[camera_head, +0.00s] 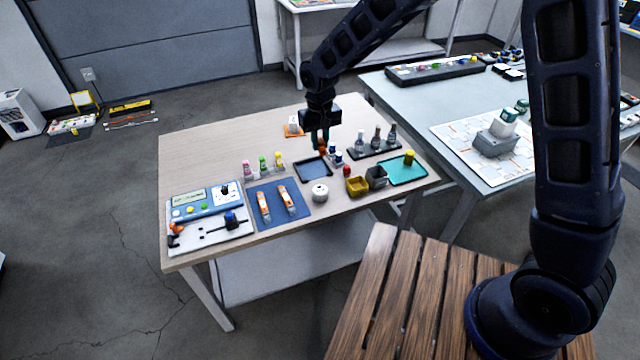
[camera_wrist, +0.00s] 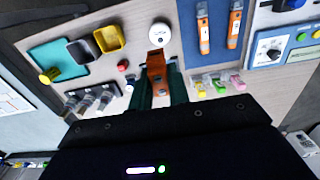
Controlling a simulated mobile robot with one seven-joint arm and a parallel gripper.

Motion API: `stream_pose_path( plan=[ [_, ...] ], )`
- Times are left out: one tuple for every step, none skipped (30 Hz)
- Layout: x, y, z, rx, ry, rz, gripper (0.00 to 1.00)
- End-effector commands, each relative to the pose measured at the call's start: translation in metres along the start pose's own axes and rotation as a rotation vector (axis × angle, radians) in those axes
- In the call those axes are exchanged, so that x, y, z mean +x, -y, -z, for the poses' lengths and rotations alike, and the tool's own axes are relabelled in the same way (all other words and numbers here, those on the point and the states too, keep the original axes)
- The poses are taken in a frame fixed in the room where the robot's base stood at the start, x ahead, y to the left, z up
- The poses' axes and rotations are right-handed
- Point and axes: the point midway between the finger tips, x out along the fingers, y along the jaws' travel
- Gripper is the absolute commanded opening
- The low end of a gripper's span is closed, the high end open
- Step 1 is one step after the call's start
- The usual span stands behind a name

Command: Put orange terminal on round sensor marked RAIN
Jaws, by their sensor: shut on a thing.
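My gripper (camera_head: 322,143) is above the wooden table, with its two green fingers shut on the orange terminal (camera_wrist: 156,72). In the head view the orange terminal (camera_head: 322,149) is a small patch below the fingertips. A white round sensor (camera_head: 319,193) sits on the table, nearer the front edge than my gripper. In the wrist view the round sensor (camera_wrist: 160,34) lies just beyond the terminal's tip, apart from it in the picture. It has a small dark marking that I cannot read. The gap in height between terminal and sensor is unclear.
A blue mat (camera_head: 266,218) with two orange-and-white tools lies left of the sensor. Yellow (camera_head: 357,186) and grey (camera_head: 376,178) bins and a small red item (camera_head: 346,170) stand to its right. A dark tray (camera_head: 304,178) lies behind it. Bottles (camera_head: 376,143) stand further right.

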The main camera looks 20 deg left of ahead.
Motion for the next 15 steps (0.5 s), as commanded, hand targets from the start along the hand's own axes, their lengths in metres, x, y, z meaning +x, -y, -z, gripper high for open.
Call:
stream_pose_path(
  plan=[
    [0.012, 0.0, 0.0, 0.0, 0.003, -0.001, 0.0],
    [0.019, 0.0, 0.0, 0.0, 0.004, -0.001, 0.0],
    [0.028, 0.0, 0.0, 0.0, 0.003, -0.001, 0.0],
    [0.034, -0.001, 0.0, 0.0, 0.003, -0.001, 0.0],
    [0.041, -0.001, 0.0, 0.0, 0.003, -0.001, 0.0],
    [0.05, -0.001, 0.0, 0.0, 0.003, -0.001, 0.0],
    [0.056, 0.0, 0.0, 0.0, 0.003, -0.001, 0.0],
    [0.062, 0.0, 0.0, 0.0, 0.003, -0.001, 0.0],
    [0.071, 0.0, 0.0, -0.001, 0.004, -0.001, 0.0],
    [0.078, 0.0, 0.0, -0.001, 0.003, -0.001, 0.0],
    [0.084, 0.0, 0.0, -0.001, 0.003, -0.001, 0.0],
    [0.093, 0.0, 0.0, 0.0, 0.004, -0.001, 0.0],
    [0.098, 0.0, 0.0, 0.0, 0.002, -0.001, 0.0],
    [0.103, 0.0, 0.0, 0.0, 0.002, -0.001, 0.0],
    [0.11, 0.0, 0.0, 0.001, 0.003, -0.001, 0.0]
  ],
)
